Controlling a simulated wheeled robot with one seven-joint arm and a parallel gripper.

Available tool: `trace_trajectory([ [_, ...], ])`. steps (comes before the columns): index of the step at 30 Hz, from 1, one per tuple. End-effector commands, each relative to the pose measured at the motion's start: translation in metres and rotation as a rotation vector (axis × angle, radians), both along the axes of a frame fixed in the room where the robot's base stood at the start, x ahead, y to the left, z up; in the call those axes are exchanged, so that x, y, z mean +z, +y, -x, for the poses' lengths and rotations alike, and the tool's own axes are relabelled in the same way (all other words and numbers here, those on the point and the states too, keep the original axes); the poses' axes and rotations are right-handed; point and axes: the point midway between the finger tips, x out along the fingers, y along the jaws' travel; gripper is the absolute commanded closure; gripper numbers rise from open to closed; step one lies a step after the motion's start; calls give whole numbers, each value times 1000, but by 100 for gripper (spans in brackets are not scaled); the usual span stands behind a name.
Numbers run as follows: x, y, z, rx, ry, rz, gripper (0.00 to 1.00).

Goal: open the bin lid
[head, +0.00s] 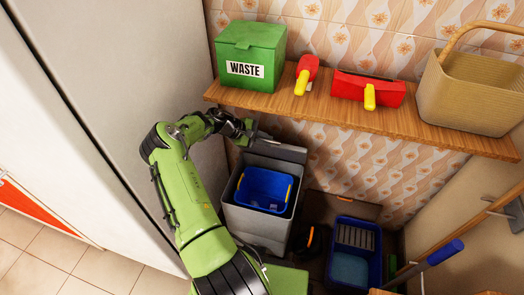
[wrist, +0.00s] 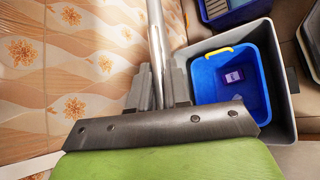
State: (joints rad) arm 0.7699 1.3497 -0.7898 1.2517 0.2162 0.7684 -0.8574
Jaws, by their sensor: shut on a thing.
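The grey bin (head: 230,215) stands open below the shelf, with a blue bucket (head: 265,188) inside it. Its grey lid (head: 280,151) is raised along the bin's back side. My gripper (head: 256,134) is at the upper left of the lid. In the wrist view my gripper (wrist: 161,82) is shut on a narrow silver-grey bar (wrist: 157,40), which seems to be the lid's edge or handle. The bin (wrist: 284,95) and blue bucket (wrist: 235,65) show to the right. The lid's hinge is hidden.
A wooden shelf (head: 350,112) above holds a green WASTE box (head: 250,52), red scoops (head: 367,88) and a basket (head: 470,90). A blue crate (head: 354,255) stands right of the bin. A large pale cabinet (head: 110,90) borders my arm at left.

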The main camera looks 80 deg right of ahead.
Motion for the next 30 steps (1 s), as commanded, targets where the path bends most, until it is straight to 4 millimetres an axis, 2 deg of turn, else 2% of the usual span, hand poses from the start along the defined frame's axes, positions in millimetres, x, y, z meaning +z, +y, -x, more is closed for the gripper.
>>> trace_trajectory([
  [7, 7, -8, 1, 1, -2, 2, 100],
  [19, 7, -9, 0, 2, -1, 0, 100],
  [20, 7, -9, 0, 2, -1, 0, 82],
  [23, 7, -9, 0, 2, -1, 0, 67],
  [30, 7, -9, 0, 1, 0, 1, 65],
])
